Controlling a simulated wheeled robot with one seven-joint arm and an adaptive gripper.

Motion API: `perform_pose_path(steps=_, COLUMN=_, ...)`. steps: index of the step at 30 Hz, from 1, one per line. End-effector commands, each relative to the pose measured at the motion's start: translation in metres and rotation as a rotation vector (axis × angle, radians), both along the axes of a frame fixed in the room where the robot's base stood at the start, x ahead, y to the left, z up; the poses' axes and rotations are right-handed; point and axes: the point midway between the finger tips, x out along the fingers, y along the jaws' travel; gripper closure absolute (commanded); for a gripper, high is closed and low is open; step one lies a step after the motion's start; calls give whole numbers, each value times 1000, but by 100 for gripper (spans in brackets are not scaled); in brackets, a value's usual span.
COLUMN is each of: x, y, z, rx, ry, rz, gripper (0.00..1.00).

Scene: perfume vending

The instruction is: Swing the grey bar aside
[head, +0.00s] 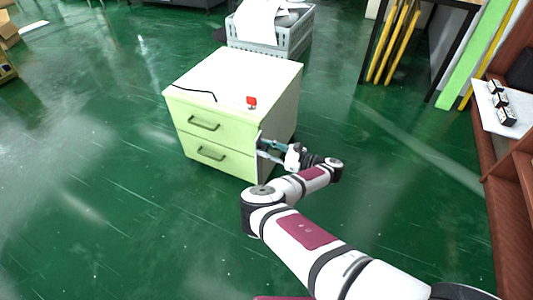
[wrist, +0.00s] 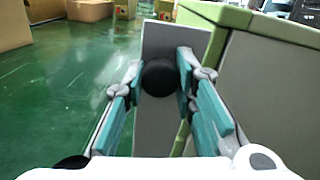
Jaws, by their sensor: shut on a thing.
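The grey bar (head: 261,170) is a narrow upright strip at the right front corner of a pale green two-drawer cabinet (head: 232,78). In the wrist view the bar (wrist: 160,40) stands upright, with a round black knob (wrist: 159,78) on its face. My gripper (head: 263,149) is at the bar's upper part. In the wrist view its teal-padded fingers (wrist: 158,80) are on either side of the knob, shut on it. In the wrist view the bar stands out to the left of the cabinet's grey side. The fingers hide part of the bar's edges.
A red item (head: 251,101) and a thin black cable (head: 196,91) lie on the cabinet top. A grey crate (head: 268,42) with white sheets stands behind. Shelving with small dark boxes (head: 503,104) is at the right. Green floor in front and left is clear.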

Motion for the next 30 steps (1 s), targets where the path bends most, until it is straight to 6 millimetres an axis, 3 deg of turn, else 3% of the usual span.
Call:
perform_pose_path(steps=15, x=6, y=2, z=6, rx=5, ry=-12, rz=2, gripper=100)
perform_pose_path(steps=16, x=6, y=2, z=6, rx=4, ry=-13, rz=2, gripper=68)
perform_pose_path(steps=18, x=5, y=2, z=6, rx=5, ry=-12, rz=3, gripper=54)
perform_pose_path(steps=30, x=2, y=1, z=3, rx=1, ry=-3, rz=-2, gripper=54)
